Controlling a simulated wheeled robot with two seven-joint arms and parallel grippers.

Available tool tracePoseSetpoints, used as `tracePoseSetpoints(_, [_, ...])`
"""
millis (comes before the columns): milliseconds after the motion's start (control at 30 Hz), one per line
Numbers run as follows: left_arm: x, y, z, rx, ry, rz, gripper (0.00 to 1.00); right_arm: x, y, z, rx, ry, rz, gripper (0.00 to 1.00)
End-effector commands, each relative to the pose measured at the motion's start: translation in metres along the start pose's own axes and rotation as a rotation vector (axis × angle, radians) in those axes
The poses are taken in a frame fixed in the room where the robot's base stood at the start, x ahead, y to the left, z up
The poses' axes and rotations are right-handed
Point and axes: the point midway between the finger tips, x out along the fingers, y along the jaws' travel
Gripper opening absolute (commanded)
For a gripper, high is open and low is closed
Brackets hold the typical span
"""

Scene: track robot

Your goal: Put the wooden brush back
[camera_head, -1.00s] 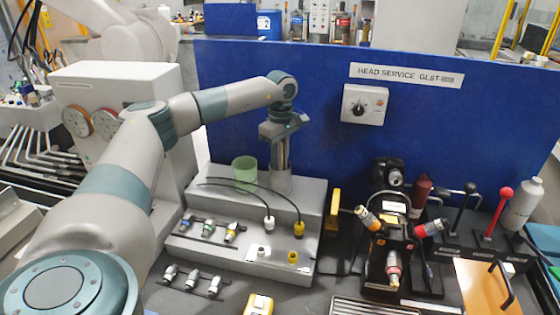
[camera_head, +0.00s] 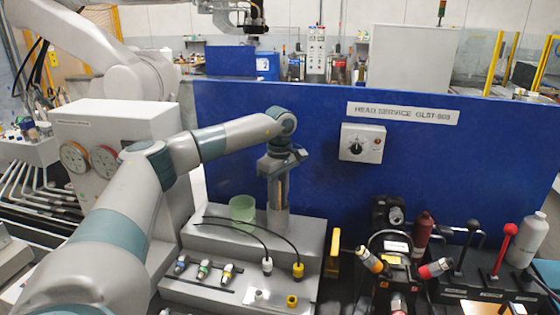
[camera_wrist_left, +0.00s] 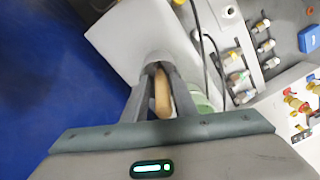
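A tan wooden piece, which I take for the wooden brush (camera_wrist_left: 162,98), shows between the fingers of my left gripper (camera_wrist_left: 158,72) in the left wrist view. The fingers close in on it from both sides. In the head view my left gripper (camera_head: 277,178) points down directly above a grey metal cylinder (camera_head: 279,218) standing on the stepped grey bench. The brush is hidden in the head view. How far it reaches into the cylinder cannot be told. A green translucent cup (camera_head: 242,209) stands just left of the cylinder. My right gripper is not in view.
Black cables with white and yellow plugs (camera_head: 298,270) lie in front of the cylinder. Several connectors (camera_head: 204,269) line the bench's lower step. A blue panel (camera_head: 240,130) rises behind. A black tool stand (camera_head: 388,262) and levers (camera_head: 503,247) stand to the right.

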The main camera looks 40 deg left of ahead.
Motion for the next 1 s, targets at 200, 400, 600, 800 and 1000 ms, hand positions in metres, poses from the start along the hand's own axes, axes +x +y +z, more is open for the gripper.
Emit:
tracePoseSetpoints(200, [-0.035,0.002,0.004,-0.002,-0.001,0.021,0.34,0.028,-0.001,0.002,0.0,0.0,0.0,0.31])
tracePoseSetpoints(400, [-0.078,0.002,0.005,-0.002,-0.002,0.019,0.34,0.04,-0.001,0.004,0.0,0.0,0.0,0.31])
tracePoseSetpoints(600, [-0.119,0.0,0.005,-0.002,-0.001,0.016,0.34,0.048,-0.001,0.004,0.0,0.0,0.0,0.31])
tracePoseSetpoints(800, [-0.146,-0.001,0.005,-0.002,0.0,0.014,0.34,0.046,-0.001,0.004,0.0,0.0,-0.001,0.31])
tracePoseSetpoints(1000, [-0.157,-0.001,0.005,-0.001,-0.001,0.012,0.34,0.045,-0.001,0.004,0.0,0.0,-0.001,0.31])
